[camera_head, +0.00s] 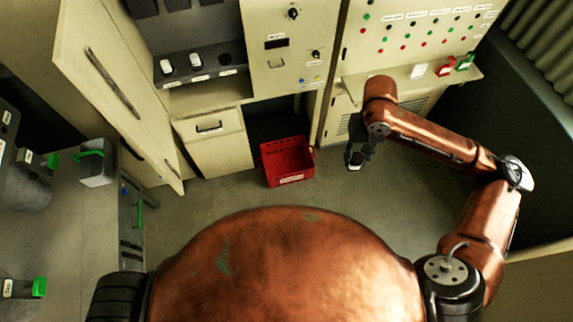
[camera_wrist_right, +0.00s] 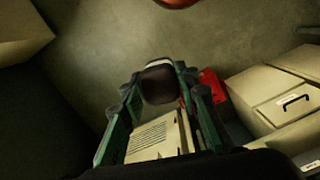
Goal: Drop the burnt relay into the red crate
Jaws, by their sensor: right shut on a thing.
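The red crate (camera_head: 287,162) stands on the floor in front of the cabinets, near the middle of the head view. Part of it shows in the right wrist view (camera_wrist_right: 211,84), behind the right fingers. My right gripper (camera_head: 356,158) is to the right of the crate and apart from it. In the right wrist view, the fingers (camera_wrist_right: 160,88) are shut on a small dark block with a pale edge, the relay (camera_wrist_right: 159,84). The relay also shows as a small dark and pale thing in the head view (camera_head: 355,166). My left gripper is not in view.
An open cabinet door (camera_head: 110,85) juts out at the left. A drawer unit (camera_head: 215,140) stands left of the crate, and a panel with a shelf (camera_head: 415,80) is behind my right arm. A grey bench (camera_head: 70,220) is at the far left. The floor around the crate's front is clear.

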